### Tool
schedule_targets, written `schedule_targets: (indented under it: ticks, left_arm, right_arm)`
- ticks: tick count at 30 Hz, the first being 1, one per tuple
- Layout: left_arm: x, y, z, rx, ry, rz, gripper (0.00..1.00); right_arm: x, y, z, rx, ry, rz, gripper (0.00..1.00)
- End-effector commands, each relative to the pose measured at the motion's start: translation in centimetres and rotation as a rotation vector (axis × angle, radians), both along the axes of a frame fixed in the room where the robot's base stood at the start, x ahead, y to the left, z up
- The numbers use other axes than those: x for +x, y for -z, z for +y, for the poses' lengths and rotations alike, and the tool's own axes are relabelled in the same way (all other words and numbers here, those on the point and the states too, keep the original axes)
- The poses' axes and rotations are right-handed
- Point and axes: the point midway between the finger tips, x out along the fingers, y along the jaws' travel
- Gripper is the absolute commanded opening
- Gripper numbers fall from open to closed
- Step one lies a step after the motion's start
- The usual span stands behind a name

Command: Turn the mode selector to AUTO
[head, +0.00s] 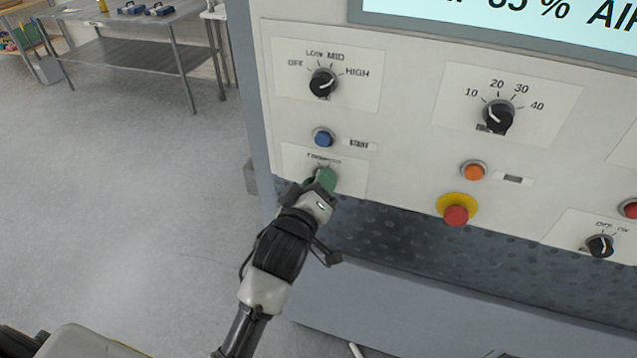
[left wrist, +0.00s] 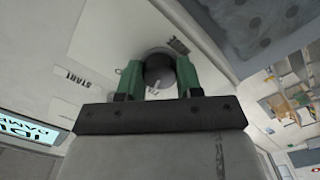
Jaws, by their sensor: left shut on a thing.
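The mode selector, a dark round knob (left wrist: 158,70), sits on a white label plate (head: 349,180) at the lower left of the machine's front panel. In the left wrist view it lies between the two green fingers of my left gripper (left wrist: 160,80), which is shut on it. In the head view my left gripper (head: 322,181) covers most of the knob, and its pointer is hidden. The plate's lettering is too small and partly covered to read. My right gripper is not in view.
A blue button (head: 323,138) sits just above the selector plate. An OFF-LOW-MID-HIGH knob (head: 323,83) is higher up. To the right are a numbered knob (head: 499,116), an orange button (head: 473,170), a red emergency button (head: 456,214) and an OFF/ON knob (head: 600,246). Open floor lies left.

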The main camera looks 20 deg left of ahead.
Motion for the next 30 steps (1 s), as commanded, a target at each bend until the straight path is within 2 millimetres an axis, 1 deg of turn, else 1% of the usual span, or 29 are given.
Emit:
schedule_targets:
  ticks: [5, 11, 24, 30]
  left_arm:
    - [-0.02, 0.05, 0.01, 0.022, 0.000, 0.000, 0.12]
    - [-0.02, 0.06, 0.01, 0.110, 0.000, -0.002, 0.12]
    - [-0.03, 0.10, 0.00, 0.455, 0.001, -0.014, 0.12]
    - [-0.02, 0.12, 0.02, 0.584, 0.001, -0.017, 0.12]
  right_arm:
    - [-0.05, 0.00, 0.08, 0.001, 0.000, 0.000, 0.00]
    - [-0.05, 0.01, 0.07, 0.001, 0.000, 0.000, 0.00]
    - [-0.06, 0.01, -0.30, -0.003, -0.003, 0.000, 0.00]
    - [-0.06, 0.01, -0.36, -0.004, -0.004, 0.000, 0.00]
